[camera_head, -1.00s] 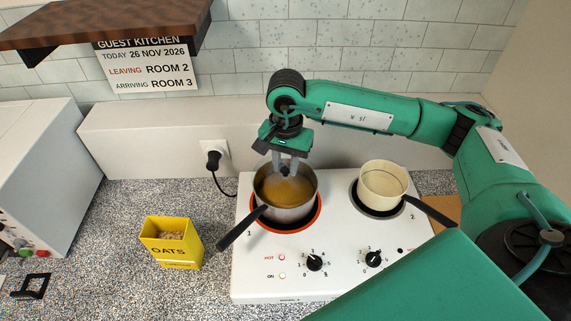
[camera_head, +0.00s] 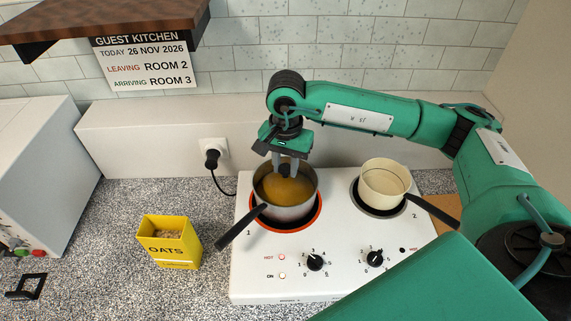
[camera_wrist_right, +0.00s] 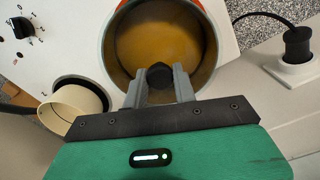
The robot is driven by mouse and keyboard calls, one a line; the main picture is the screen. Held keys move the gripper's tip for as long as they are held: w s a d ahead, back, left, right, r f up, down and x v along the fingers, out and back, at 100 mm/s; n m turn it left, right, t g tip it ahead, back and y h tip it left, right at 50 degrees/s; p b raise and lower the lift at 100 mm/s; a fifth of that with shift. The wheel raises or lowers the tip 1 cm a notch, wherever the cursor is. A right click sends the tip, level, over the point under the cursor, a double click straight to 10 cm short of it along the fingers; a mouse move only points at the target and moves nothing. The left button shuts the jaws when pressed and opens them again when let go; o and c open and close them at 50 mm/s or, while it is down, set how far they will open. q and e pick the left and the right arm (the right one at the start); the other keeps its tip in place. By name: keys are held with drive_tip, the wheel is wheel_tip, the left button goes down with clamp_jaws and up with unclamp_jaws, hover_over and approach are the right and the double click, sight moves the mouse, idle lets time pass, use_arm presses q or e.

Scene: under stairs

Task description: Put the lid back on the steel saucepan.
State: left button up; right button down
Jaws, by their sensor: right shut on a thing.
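The steel saucepan (camera_head: 312,191) stands on the left hot plate, its black handle (camera_head: 241,227) pointing to the front left. Inside its rim an ochre round surface (camera_head: 288,190) shows; I cannot tell whether this is the lid or the pan's contents. My right gripper (camera_head: 285,170) is over the back part of the pan, pointing down. In the right wrist view its two grey fingers (camera_wrist_right: 160,88) are shut on a black knob (camera_wrist_right: 160,74), which I take for the lid's knob. The lid's edge cannot be made out clearly. My left gripper is not in view.
A cream pan (camera_head: 384,178) stands on the right plate, handle to the front right. The white hob (camera_head: 335,280) has a red ring around the left plate. A yellow oats box (camera_head: 171,250) stands left of the hob. A plug and cable (camera_head: 213,158) are behind, and a wooden shelf (camera_head: 110,18) overhangs the upper left.

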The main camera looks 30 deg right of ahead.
drive_tip(key=shift+f, duration=0.1)
drive_tip(key=c, duration=0.6)
unclamp_jaws()
drive_tip(key=shift+o, duration=0.2)
drive_tip(key=shift+r+p, duration=0.55)
drive_tip(key=shift+r, duration=2.45)
